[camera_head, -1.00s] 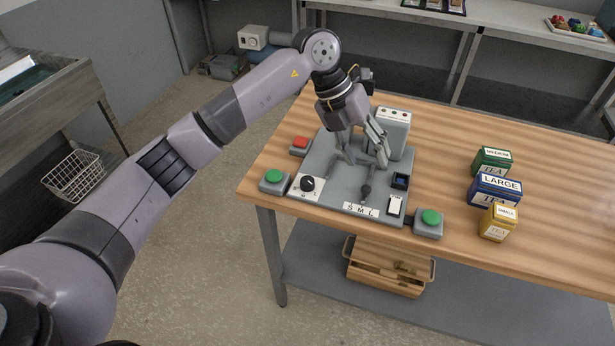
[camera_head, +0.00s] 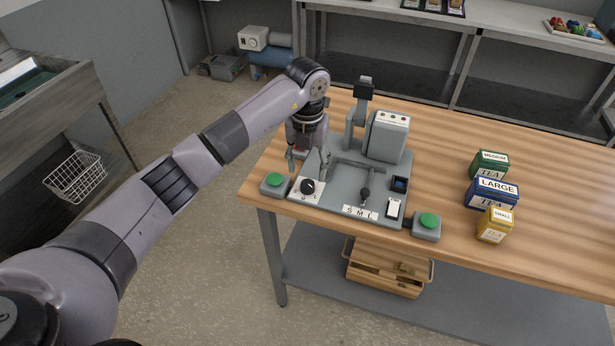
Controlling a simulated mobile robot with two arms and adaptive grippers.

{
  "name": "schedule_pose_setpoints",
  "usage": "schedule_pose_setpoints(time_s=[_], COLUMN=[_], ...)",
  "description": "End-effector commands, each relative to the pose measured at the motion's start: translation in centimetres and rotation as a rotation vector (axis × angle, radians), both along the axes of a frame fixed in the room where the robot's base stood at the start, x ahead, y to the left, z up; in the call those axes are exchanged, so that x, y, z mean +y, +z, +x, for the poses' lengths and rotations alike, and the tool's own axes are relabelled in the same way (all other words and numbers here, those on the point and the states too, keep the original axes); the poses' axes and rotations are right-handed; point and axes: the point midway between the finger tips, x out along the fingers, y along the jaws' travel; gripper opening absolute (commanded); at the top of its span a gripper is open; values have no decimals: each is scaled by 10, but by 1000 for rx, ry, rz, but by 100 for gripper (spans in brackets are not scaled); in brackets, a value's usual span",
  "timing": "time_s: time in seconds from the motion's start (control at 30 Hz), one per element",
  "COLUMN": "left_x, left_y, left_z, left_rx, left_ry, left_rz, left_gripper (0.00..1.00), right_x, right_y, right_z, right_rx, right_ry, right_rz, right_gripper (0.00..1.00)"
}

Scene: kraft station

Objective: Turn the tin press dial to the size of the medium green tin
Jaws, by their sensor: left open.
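The tin press (camera_head: 340,205) is a grey machine on the wooden table. Its black dial (camera_head: 307,186) sits on a white plate at the front left corner. The medium green tin (camera_head: 489,165) stands on the right of the table, behind the large blue tin (camera_head: 492,193) and the small yellow tin (camera_head: 495,226). My right gripper is not in view.
Green buttons flank the press at left (camera_head: 274,180) and right (camera_head: 428,221). The press head (camera_head: 387,136) rises at the back. The table (camera_head: 450,240) is clear between press and tins. A wooden drawer box (camera_head: 385,270) sits below.

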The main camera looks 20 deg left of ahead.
Motion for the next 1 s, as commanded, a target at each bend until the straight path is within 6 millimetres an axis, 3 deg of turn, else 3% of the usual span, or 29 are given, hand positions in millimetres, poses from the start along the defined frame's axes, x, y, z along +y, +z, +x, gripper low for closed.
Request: schedule_pose_setpoints(time_s=[0.13, 0.33, 0.7, 1.0], left_x=[-1, -1, 0, 0], left_y=[-28, -51, -57, -57], left_z=[-1, 0, 0, 0], left_rx=[4, 2, 0, 0], left_ry=[0, 1, -1, -1], left_rz=[0, -2, -1, -1], left_gripper=[51, 51, 51, 32], right_x=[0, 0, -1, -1], right_y=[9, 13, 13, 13], right_z=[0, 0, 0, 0], right_rx=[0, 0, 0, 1], right_ry=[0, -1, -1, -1], right_rz=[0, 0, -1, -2], right_gripper=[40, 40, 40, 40])
